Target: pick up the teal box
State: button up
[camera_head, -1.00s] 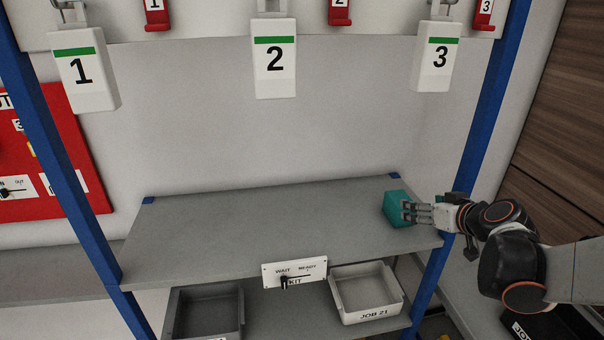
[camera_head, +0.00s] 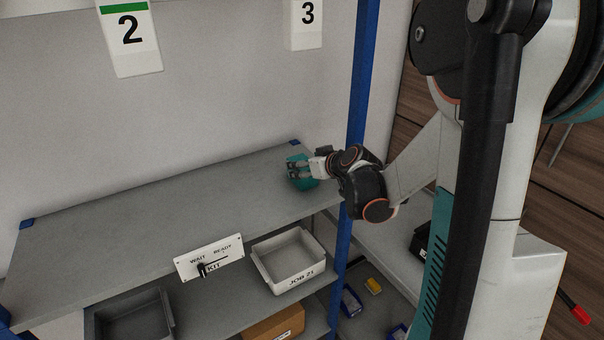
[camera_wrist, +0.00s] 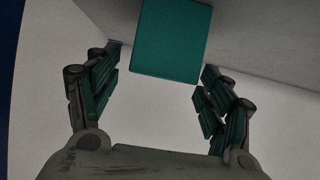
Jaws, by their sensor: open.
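The teal box (camera_head: 303,183) sits on the grey upper shelf (camera_head: 150,215) near its right end. My gripper (camera_head: 298,170) is at the box, its fingers overlapping it in the head view and hiding part of it. In the wrist view the teal box (camera_wrist: 171,40) is at the top centre, ahead of and between the two open fingers of my gripper (camera_wrist: 155,85).
A blue post (camera_head: 358,110) stands at the shelf's right, close to my arm. A WAIT/READY KIT switch plate (camera_head: 210,257) is on the shelf's front edge. A white JOB 21 bin (camera_head: 310,280) and a grey bin (camera_head: 160,318) are below. The upper shelf's left part is clear.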

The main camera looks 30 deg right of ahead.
jog(key=shift+x, duration=1.5)
jog(key=shift+c, duration=0.3)
jog(key=c, duration=1.2)
jog(key=shift+r, duration=0.1)
